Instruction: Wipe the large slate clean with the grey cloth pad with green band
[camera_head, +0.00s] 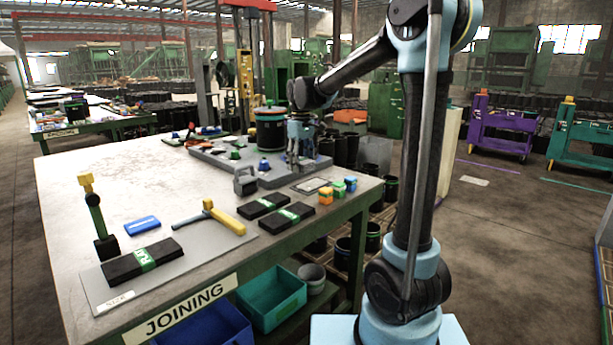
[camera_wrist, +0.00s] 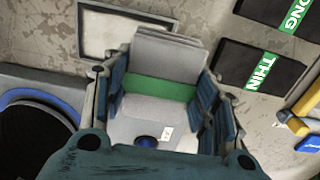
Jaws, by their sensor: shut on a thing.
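The grey cloth pad with a green band (camera_wrist: 165,65) is between the fingers of my gripper (camera_wrist: 160,92) in the wrist view. My gripper is shut on it. In the head view my gripper (camera_head: 298,143) is above the grey board on the far right part of the table; the pad cannot be made out clearly there. A framed slate with a pale face (camera_wrist: 108,32) shows at the upper left of the wrist view, partly behind the pad. It also seems to lie flat near the table's right edge in the head view (camera_head: 312,186). I cannot tell what marks it bears.
Black packs with green labels (camera_head: 264,205) lie in front of the slate, and small coloured cubes (camera_head: 338,189) are beside it. A dark drum (camera_head: 270,133) stands behind on the grey board (camera_head: 225,166). A yellow-headed hammer (camera_head: 222,216) lies nearer.

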